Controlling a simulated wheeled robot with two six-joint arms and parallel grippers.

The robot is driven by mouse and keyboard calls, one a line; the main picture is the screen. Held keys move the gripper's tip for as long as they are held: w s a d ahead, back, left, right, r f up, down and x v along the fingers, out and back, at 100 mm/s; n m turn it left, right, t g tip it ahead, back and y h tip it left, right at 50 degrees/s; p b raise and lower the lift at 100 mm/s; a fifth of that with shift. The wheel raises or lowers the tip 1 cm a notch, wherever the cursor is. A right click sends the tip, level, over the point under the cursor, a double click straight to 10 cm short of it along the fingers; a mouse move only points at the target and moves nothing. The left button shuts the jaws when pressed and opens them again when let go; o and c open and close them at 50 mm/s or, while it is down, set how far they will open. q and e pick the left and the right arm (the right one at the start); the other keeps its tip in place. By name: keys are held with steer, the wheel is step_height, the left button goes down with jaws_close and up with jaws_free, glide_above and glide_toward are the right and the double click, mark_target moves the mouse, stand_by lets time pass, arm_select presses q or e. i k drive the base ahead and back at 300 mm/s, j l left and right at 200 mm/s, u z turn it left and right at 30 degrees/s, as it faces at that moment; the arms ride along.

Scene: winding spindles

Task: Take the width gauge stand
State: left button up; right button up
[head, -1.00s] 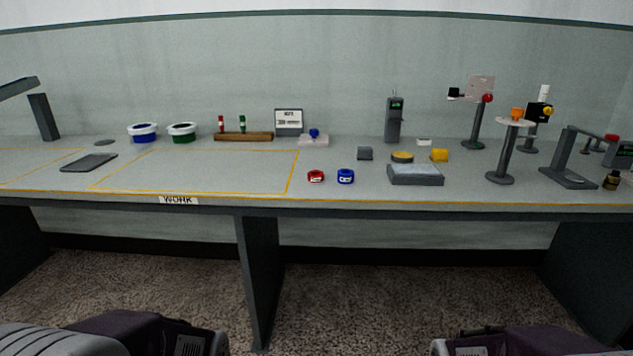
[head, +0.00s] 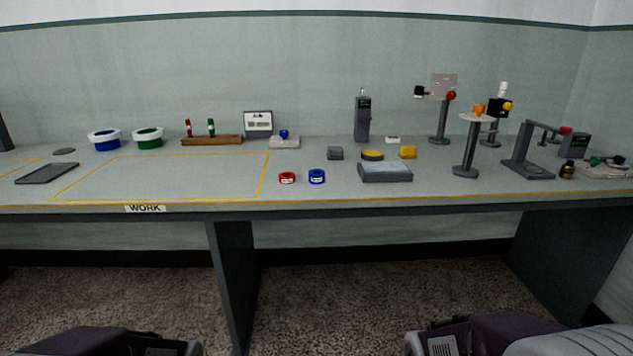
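Several stands are on the right part of the workbench (head: 330,196); no label shows which is the width gauge stand. One dark stand (head: 528,152) has a flat base, an upright and an arm with a red tip. A round-topped stand (head: 467,148) carries an orange piece. Only parts of my arms show at the bottom edge, well below the bench top. Neither gripper's fingers are in view.
A small brown bottle (head: 567,170), a grey box (head: 573,145) and a pale tray (head: 606,167) are at the far right. A grey block (head: 385,172), red roll (head: 287,178) and blue roll (head: 317,176) are mid-bench. The yellow-outlined area (head: 165,176) is clear.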

mark_target(464, 170)
steer(key=i+l+u, duration=0.1)
steer(key=i+l, duration=0.25)
steer(key=l, duration=0.25)
steer(key=i+l+u, duration=0.15)
steer(key=l, duration=0.15)
steer(key=i+l+u, duration=0.1)
steer(key=l, duration=0.2)
steer(key=i, duration=0.05)
